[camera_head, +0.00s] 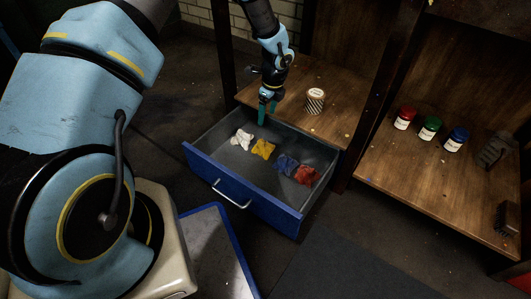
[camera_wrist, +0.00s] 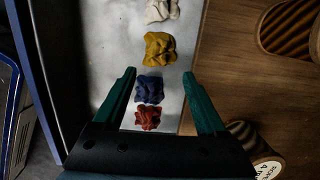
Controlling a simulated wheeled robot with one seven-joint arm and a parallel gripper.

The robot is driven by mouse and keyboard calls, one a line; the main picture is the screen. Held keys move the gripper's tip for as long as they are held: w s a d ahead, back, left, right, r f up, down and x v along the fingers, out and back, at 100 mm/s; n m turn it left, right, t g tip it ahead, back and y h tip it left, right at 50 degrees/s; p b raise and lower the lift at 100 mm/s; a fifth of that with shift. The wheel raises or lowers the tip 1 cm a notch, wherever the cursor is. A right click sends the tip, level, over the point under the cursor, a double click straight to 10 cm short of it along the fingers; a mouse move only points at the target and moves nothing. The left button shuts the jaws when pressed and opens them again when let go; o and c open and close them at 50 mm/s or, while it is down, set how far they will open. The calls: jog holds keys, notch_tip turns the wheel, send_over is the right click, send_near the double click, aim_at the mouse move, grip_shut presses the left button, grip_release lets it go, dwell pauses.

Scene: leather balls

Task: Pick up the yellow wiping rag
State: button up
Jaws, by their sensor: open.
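The yellow wiping rag (camera_head: 263,149) lies crumpled on the floor of the open blue drawer (camera_head: 240,197), between a white rag (camera_head: 242,138) and a blue rag (camera_head: 286,163). A red rag (camera_head: 306,175) lies at the drawer's right end. My gripper (camera_head: 267,110) points down above the drawer's back edge, near the yellow rag and apart from it. In the wrist view the yellow rag (camera_wrist: 160,49) shows beyond the open green fingers (camera_wrist: 160,76). The blue rag (camera_wrist: 149,89) and the red rag (camera_wrist: 147,117) show between the fingers. The gripper is empty.
A striped container (camera_head: 315,101) stands on the wooden shelf just behind the drawer. Red (camera_head: 405,117), green (camera_head: 429,127) and blue (camera_head: 455,139) jars stand on the right shelf, with a dark glove (camera_head: 496,149) and a brush (camera_head: 507,221). The drawer walls surround the rags.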

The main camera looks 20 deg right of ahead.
jog(key=b, duration=0.3)
send_over(265, 141)
jog(key=f, duration=0.8)
jog(key=shift+s+d+f, duration=0.2)
jog(key=shift+s+f, duration=0.15)
jog(key=shift+s, duration=0.05)
jog(key=f+b, duration=0.1)
jog(key=f, duration=0.1)
jog(key=f+b, duration=0.1)
jog(key=f, duration=0.1)
jog(key=w+f+b, duration=0.1)
jog(key=f, duration=0.1)
jog(key=shift+a+f, duration=0.25)
jog(key=shift+f, duration=0.05)
jog(key=shift+c, duration=0.3)
grip_shut()
